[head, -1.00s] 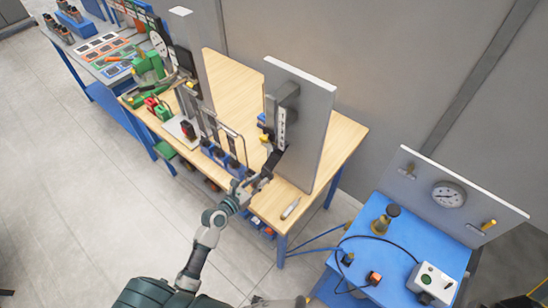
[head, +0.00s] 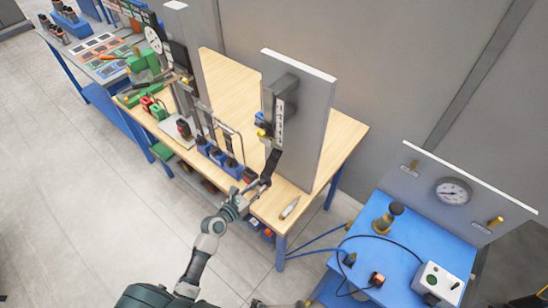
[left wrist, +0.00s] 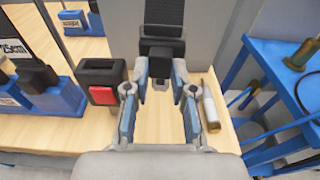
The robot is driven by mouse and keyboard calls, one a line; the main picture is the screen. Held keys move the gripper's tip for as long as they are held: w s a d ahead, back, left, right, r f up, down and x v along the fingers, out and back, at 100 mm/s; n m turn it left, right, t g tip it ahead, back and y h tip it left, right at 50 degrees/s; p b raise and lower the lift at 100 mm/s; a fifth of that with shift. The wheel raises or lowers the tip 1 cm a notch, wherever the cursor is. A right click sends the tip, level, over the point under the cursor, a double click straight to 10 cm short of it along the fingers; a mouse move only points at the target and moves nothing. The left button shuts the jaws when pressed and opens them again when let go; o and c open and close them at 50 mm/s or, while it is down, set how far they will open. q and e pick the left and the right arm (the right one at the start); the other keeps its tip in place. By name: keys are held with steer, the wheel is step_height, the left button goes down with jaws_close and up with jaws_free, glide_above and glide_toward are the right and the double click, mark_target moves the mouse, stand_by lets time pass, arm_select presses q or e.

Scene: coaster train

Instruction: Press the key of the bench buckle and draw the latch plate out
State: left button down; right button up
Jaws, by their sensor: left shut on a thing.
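The bench buckle (left wrist: 102,90), a black housing with a red key (left wrist: 102,96), stands on the wooden bench to the left of my left gripper in the left wrist view. My left gripper (left wrist: 160,84) is shut on the black latch plate (left wrist: 160,52), which hangs on a dark strap (left wrist: 163,12). The plate and the gripper are apart from the buckle, with a small gap. In the head view my left gripper (head: 262,186) is at the lower end of the strap (head: 271,164), which comes down from the grey upright panel (head: 310,120). My right gripper does not show clearly.
A light-coloured pen-like tool (head: 289,208) lies on the bench to the right of the gripper. Blue blocks (left wrist: 55,95) stand to the left of the buckle. A blue table (head: 410,250) with a gauge panel stands at the right. The bench behind the panel is clear.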

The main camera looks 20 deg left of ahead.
arm_select(q)
step_height(320, 180, down, 4)
steer(key=shift+r+b, duration=0.2)
steer(key=shift+b, duration=0.9)
steer(key=c, duration=1.4)
jaws_free()
steer(key=shift+f, duration=0.3)
steer(key=o, duration=0.5)
steer(key=shift+r, duration=0.25)
steer(key=v, duration=1.2)
steer(key=shift+a+f, duration=0.1)
